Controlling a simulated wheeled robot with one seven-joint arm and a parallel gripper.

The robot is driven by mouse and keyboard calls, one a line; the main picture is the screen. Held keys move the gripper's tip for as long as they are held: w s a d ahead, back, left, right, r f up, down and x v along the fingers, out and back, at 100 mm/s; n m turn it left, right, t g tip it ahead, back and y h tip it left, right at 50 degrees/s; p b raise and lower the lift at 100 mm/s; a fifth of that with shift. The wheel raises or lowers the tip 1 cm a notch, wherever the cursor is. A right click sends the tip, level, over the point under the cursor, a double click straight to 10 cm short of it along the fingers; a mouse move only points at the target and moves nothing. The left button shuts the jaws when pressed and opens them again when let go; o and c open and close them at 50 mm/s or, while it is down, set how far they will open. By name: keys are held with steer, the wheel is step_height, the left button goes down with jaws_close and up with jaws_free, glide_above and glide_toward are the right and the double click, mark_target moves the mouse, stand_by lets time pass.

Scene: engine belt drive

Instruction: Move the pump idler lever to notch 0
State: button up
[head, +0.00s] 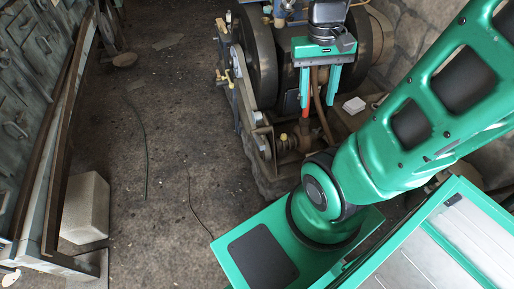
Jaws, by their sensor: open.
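My gripper (319,98) is over the engine at the top centre of the head view. Its two green fingers are apart, pointing toward the bottom of the picture, with no object clearly held. A thin part with an orange-red section (305,113) shows just below the left fingertip; I cannot tell whether it is the pump idler lever or whether the finger touches it. A small yellow knob (283,137) lies lower left, and yellow-handled fittings (228,75) sit on the engine's left side. The notches and their numbers cannot be made out. The gripper hides part of the engine behind it.
The engine's large dark flywheel (257,62) stands left of my gripper. A small white block (354,105) lies to the right. A stone wall (418,45) is behind. A pale block (85,208) stands by the bench at left. The floor between is mostly clear.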

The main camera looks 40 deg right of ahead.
steer(key=w+a+f+n+g+h, duration=0.2)
steer(key=w+f+h, duration=0.2)
steer(key=w+f, duration=0.55)
steer(key=w+a+f+n+g+h, duration=0.15)
steer(key=w+f+h, duration=0.25)
steer(key=w+f, duration=0.6)
steer(key=w+a+f+n+t+h, duration=0.1)
steer(key=a+f+n+t+h, duration=0.2)
steer(key=f, duration=0.6)
steer(key=w+a+f+n+t+h, duration=0.1)
steer(key=a+f+n+t+h, duration=0.2)
steer(key=f, duration=0.7)
steer(key=w+a+f+n+t+h, duration=0.1)
steer(key=a+f+n+t+h, duration=0.2)
steer(key=f, duration=0.6)
steer(key=w+d+n, duration=0.1)
steer(key=w+d, duration=0.1)
steer(key=d, duration=1)
steer(key=shift+w+f+t, duration=0.2)
steer(key=shift+f+t, duration=0.15)
steer(key=shift+t, duration=0.1)
